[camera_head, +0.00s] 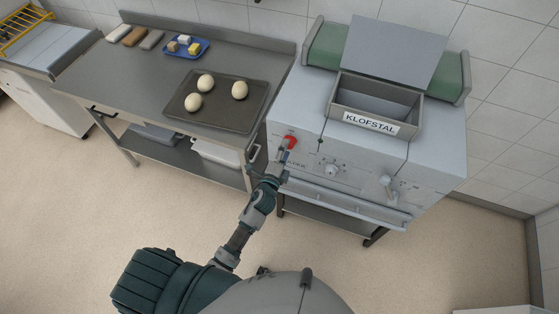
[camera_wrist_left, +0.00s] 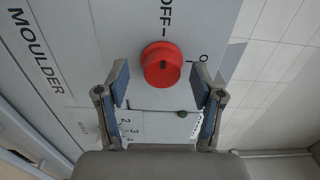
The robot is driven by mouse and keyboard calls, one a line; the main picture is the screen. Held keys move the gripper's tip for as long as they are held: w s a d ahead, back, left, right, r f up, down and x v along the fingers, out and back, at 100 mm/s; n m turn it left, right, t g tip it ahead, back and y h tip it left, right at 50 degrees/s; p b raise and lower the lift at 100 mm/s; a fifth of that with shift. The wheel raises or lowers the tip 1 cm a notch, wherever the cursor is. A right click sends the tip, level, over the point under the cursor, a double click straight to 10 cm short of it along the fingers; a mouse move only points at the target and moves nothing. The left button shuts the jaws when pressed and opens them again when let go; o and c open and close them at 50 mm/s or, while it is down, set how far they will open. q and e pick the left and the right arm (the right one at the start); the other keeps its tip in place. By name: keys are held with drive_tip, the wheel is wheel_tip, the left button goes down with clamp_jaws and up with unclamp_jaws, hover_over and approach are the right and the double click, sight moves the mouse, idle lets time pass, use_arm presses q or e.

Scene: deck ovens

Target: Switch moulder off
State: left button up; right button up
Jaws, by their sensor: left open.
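The moulder (camera_head: 375,145) is a grey machine labelled KLOFSTAL on its top hopper. A red knob (camera_head: 290,141) sits at the left of its front panel. In the left wrist view, the red knob (camera_wrist_left: 161,65) is close, with the letters OFF printed beside it; I cannot tell its exact setting. My left gripper (camera_head: 284,156) is in front of the knob. In the left wrist view, the open left gripper (camera_wrist_left: 160,80) has its blue-padded fingers on either side of the knob, with gaps and no visible contact. My right gripper is out of view.
A lever (camera_head: 388,187) and a dial (camera_head: 331,170) are on the same panel, right of the knob. A steel table (camera_head: 130,75) stands at left, with a dark tray (camera_head: 215,117) of dough balls and a blue tray (camera_head: 190,55). Floor in front is clear.

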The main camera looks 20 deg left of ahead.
use_arm(q)
drive_tip(key=s, duration=1)
drive_tip(key=shift+s+a, duration=0.2)
drive_tip(key=s+f+n+g, duration=0.2)
drive_tip(key=s+f+g, duration=0.15)
drive_tip(key=f, duration=0.85)
drive_tip(key=s+f+n+g, duration=0.3)
drive_tip(key=s+f, duration=0.1)
drive_tip(key=f, duration=0.8)
drive_tip(key=s+f+n+g, duration=0.2)
drive_tip(key=s+f+g, duration=0.15)
drive_tip(key=f, duration=0.85)
drive_tip(key=s+a+f+n+g, duration=0.2)
drive_tip(key=s+f, duration=0.4)
drive_tip(key=s, duration=0.4)
drive_tip(key=s+a+f+n+g, duration=0.2)
drive_tip(key=s+a+f+n, duration=0.1)
drive_tip(key=s, duration=0.7)
drive_tip(key=s+a+f+n+g, duration=0.2)
drive_tip(key=s+f+n+g, duration=0.1)
drive_tip(key=s+f, duration=0.5)
drive_tip(key=shift+s+a+f+n+y, duration=0.3)
drive_tip(key=shift+s+n, duration=0.1)
drive_tip(key=shift+s, duration=0.55)
drive_tip(key=shift+d, duration=0.1)
